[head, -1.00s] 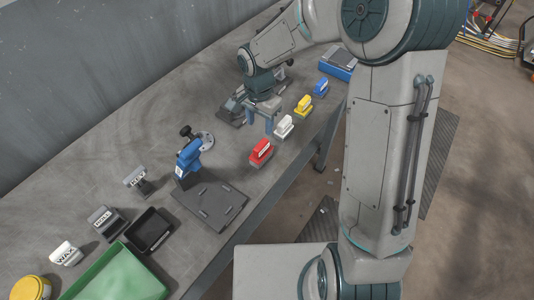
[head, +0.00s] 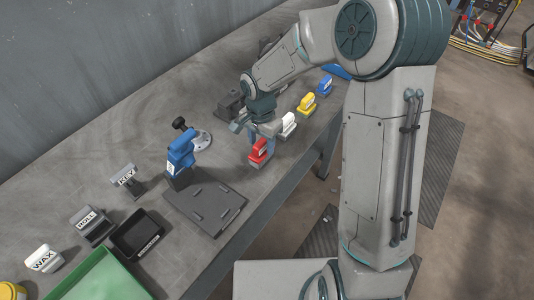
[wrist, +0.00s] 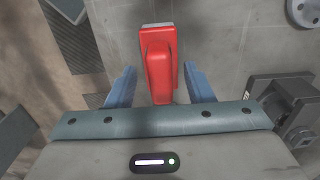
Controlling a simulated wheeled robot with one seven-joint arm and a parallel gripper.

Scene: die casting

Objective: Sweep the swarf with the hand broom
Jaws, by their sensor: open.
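A red block with a raised handle (head: 259,152) stands on the bench near its front edge, in a row with white (head: 288,123), yellow (head: 308,104) and blue (head: 324,87) ones of like shape. I cannot tell for sure which is the hand broom. My gripper (head: 252,135) is open beside the red one in the head view. In the wrist view the red block (wrist: 158,62) lies ahead of and partly between the open fingers (wrist: 162,86), with gaps on both sides. I cannot make out swarf.
A dark slotted plate (head: 205,222) and a blue clamp-like tool (head: 181,152) are on the bench to the left. Labelled blocks KEY (head: 125,177), ROLL (head: 88,220) and WAX (head: 43,259), a black tray (head: 120,250) and a green tray (head: 70,288) follow. A wall runs behind.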

